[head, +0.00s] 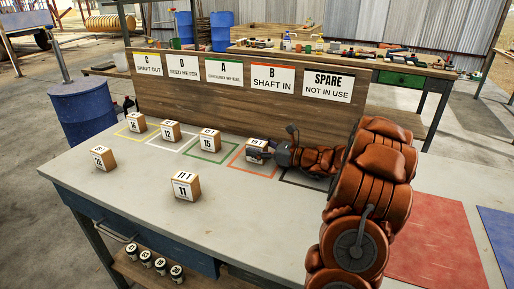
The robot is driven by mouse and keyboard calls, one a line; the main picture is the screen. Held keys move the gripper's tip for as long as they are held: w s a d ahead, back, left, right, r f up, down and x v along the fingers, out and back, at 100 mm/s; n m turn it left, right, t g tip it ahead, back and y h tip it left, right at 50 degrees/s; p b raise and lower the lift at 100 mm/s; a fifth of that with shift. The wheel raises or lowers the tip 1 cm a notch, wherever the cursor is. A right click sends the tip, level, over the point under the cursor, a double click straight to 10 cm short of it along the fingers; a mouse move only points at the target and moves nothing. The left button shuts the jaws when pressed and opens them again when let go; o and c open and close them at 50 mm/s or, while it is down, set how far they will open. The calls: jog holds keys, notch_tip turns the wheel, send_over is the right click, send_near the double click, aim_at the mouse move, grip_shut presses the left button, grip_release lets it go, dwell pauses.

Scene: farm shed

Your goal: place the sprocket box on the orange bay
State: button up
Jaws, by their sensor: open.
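Several small tan boxes with numbered white labels are on the grey bench (110,215); none is marked as a sprocket box in words. One box (254,146) sits at the back of the orange-outlined bay (236,169), under the "B SHAFT IN" sign (273,78); its number is hard to read. My gripper (268,152) is open at that box's right side, reaching in from the right. Whether its fingers touch the box cannot be told. Box 11 (186,188) and box 13 (103,159) stand outside the bays, nearer the front.
Box 16 (137,122) is at the yellow bay, box 12 (170,131) at the white bay, and box 15 (210,140) at the green bay. A wooden sign board (190,99) stands behind them. My arm covers part of the black-outlined bay.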

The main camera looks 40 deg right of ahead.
jog(key=shift+r, duration=0.15)
jog(key=shift+s+d, duration=0.2)
jog(key=shift+s, duration=0.05)
jog(key=v, duration=1.1)
jog(key=shift+s, duration=0.2)
